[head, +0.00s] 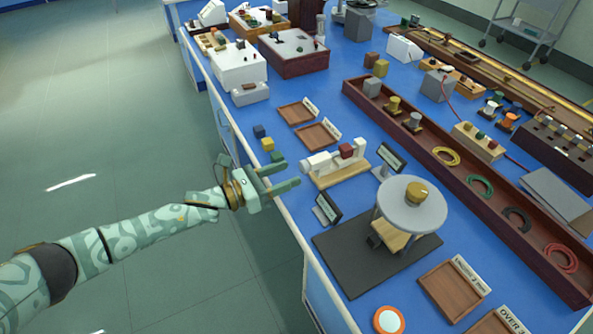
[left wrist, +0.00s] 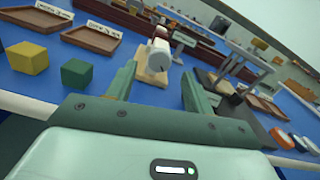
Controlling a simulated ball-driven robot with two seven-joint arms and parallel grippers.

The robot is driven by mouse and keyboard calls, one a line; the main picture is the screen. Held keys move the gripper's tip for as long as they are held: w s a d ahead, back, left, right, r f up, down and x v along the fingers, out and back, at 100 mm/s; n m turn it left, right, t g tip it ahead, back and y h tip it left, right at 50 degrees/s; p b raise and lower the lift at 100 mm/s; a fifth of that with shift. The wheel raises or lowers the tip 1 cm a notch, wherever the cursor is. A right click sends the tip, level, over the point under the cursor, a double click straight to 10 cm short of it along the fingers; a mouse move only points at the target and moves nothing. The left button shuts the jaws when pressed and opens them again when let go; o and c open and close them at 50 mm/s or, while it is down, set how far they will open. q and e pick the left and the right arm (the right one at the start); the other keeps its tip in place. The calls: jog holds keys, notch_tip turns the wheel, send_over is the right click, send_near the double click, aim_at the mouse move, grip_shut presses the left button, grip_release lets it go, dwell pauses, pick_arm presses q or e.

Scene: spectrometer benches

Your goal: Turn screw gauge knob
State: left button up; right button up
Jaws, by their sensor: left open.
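The screw gauge (head: 335,163) sits on a light wooden base on the blue bench, near the front edge. It has white cylindrical parts and a dark red block. Its white knob (head: 318,161) is at the left end, facing my gripper. In the left wrist view the knob (left wrist: 159,54) shows end-on, beyond and between the open fingers (left wrist: 160,85). My right gripper is not in view.
Yellow and green cubes (head: 267,144) lie at the bench edge behind the gripper. A small dark sign (head: 327,208) and a round-topped stand (head: 412,212) on a dark mat are to the front right. Wooden trays (head: 318,137) lie behind the gauge.

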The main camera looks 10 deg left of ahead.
aim_at(301, 168)
pick_arm(q)
jog(key=x, duration=0.2)
jog(key=shift+w+d+f, duration=0.1)
jog(key=shift+w+d, duration=0.1)
jog(key=shift+d, duration=0.05)
jog(key=shift+w+d, duration=0.3)
jog(key=shift+d, duration=0.1)
jog(key=shift+c, duration=0.3)
jog(key=c, duration=0.9)
